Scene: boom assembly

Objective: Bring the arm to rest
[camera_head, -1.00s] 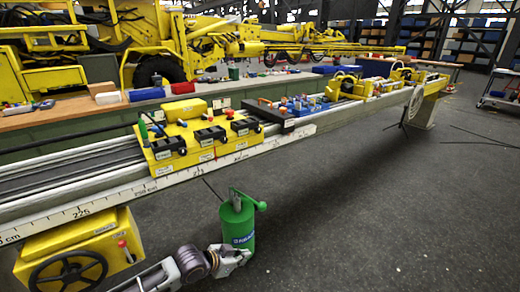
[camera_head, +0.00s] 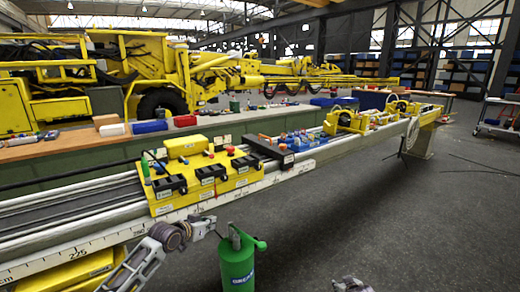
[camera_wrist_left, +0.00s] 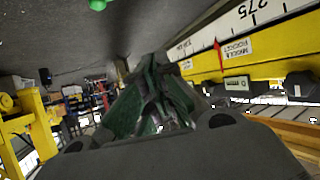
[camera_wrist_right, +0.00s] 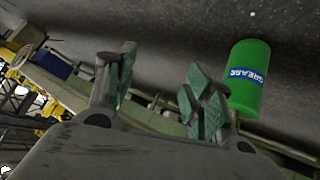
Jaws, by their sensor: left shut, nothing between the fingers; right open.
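My left gripper (camera_head: 207,228) is shut and empty in the head view, close to the front face of the long rail (camera_head: 112,236), below the yellow block unit (camera_head: 210,181). Its closed fingers (camera_wrist_left: 155,85) show in the left wrist view, with the rail's scale and a red pointer beside them. My right gripper (camera_wrist_right: 160,85) is open, with nothing between its fingers in the right wrist view. In the head view only part of it (camera_head: 350,285) shows at the bottom edge. A green grease can (camera_head: 237,264) stands between the two grippers; it shows beyond the right fingers (camera_wrist_right: 246,78).
The rail runs diagonally to the back right, carrying a dark tray (camera_head: 270,150) and yellow fixtures (camera_head: 345,121). A bench (camera_head: 60,143) with loose items lies behind it. Yellow machinery (camera_head: 160,70) fills the back left. Dark floor (camera_head: 400,220) is clear at the right.

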